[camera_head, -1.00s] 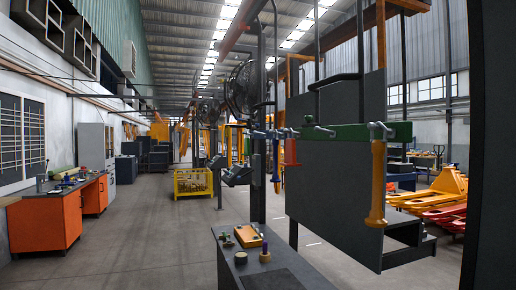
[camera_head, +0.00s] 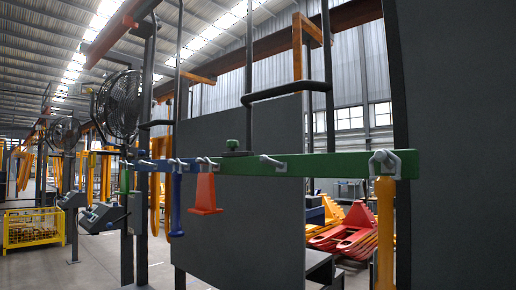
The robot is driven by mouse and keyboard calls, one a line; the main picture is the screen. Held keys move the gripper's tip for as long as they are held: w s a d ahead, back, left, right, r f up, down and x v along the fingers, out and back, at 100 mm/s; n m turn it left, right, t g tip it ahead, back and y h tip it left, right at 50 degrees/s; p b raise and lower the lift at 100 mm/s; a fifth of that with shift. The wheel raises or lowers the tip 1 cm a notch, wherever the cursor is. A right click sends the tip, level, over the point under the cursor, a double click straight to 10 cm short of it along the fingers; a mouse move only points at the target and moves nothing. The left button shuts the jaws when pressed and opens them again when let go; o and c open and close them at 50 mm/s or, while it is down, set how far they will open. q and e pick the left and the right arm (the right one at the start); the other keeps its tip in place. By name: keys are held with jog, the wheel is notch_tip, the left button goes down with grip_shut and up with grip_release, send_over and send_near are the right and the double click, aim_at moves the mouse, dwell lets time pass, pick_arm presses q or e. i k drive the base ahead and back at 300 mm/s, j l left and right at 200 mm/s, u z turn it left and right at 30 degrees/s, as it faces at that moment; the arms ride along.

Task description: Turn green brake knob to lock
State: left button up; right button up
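A small green knob (camera_head: 232,144) shows near the middle of the head view, with a dark flat base under it. It appears just above the top edge of a horizontal green bar (camera_head: 330,165), in front of a large dark panel. I cannot tell from here whether the base rests on the bar or behind it, or which way the knob is turned. The bar runs on to the left as a blue section (camera_head: 154,166). Neither of my grippers shows in the head view.
From hooks on the bar hang a blue handle (camera_head: 176,205), an orange piece (camera_head: 205,192) and a yellow handle (camera_head: 385,235). A dark panel (camera_head: 240,230) stands behind, another dark upright (camera_head: 450,120) at right.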

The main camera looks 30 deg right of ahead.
aim_at(232, 144)
jog(key=i+j+z, duration=0.1)
jog(key=z, duration=0.35)
jog(key=i+j+z, duration=0.25)
jog(key=z, duration=0.15)
jog(key=i+j+z, duration=0.2)
jog(key=z, duration=0.25)
jog(key=i+j+z, duration=0.15)
jog(key=j+z, duration=0.25)
